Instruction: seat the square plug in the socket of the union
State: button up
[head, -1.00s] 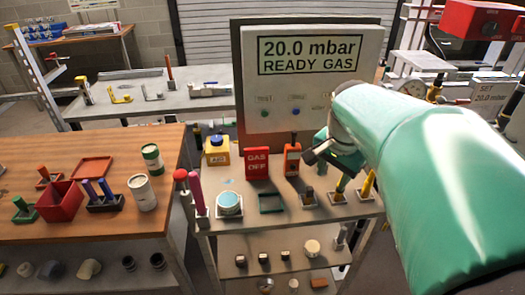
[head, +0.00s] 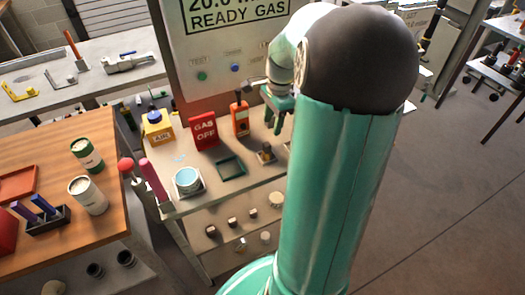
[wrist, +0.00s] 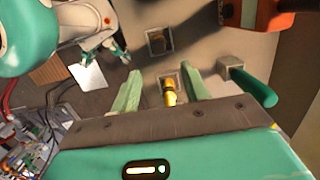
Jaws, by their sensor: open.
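My gripper (head: 276,122) hangs open above the right part of the grey cart top in the head view. In the wrist view, its two green fingers (wrist: 162,92) stand apart on either side of a yellow piece (wrist: 169,94) in a small square holder. That holder (head: 266,154) also shows below the gripper in the head view. No contact between fingers and yellow piece is visible. I cannot tell which object is the square plug or the union. Small dark blocks with pale tops (head: 232,223) stand on the cart's lower shelf. My arm hides the cart's right end.
An orange meter (head: 240,118) stands close to my gripper, with a red GAS OFF sign (head: 203,131) left of it. The gas panel (head: 222,45) rises behind. Open floor lies right.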

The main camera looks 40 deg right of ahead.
aim_at(267, 144)
jog(key=f, duration=0.3)
jog(key=shift+w+a+f, duration=0.15)
jog(key=shift+w+f, duration=0.05)
jog(key=shift+s+a+f, duration=0.1)
jog(key=shift+s+f, duration=0.1)
jog(key=shift+f, duration=0.3)
jog(key=f, duration=0.3)
jog(key=a+f, duration=0.1)
jog(key=f, duration=0.1)
jog(key=shift+w+a, duration=0.1)
jog(key=shift+w, duration=0.2)
grip_shut()
jog(key=shift+r, duration=0.1)
